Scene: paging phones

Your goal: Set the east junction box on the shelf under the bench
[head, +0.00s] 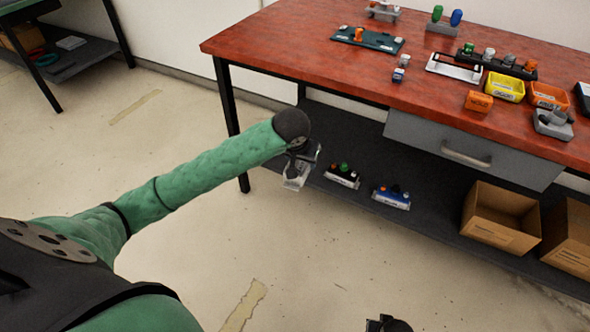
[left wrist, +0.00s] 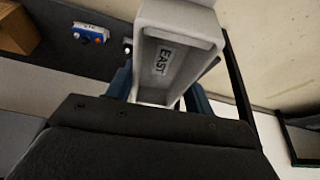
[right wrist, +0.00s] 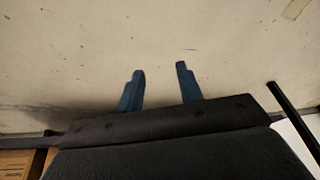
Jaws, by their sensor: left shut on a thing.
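The east junction box (left wrist: 178,62) is a light grey box with the label EAST on it. My left gripper (left wrist: 158,100) is shut on it, with a blue finger at each side. In the head view the box (head: 296,176) hangs below my left gripper (head: 301,155), at the left front end of the dark shelf (head: 425,180) under the red bench (head: 290,45). I cannot tell whether the box touches the shelf. My right gripper (right wrist: 160,85) is open and empty above the pale floor.
On the shelf, a white-based unit (head: 342,176) and a blue-based unit (head: 391,197) stand right of the held box. Cardboard boxes (head: 500,217) fill the right end. A black bench leg (head: 232,125) and a drawer (head: 470,150) border the space.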

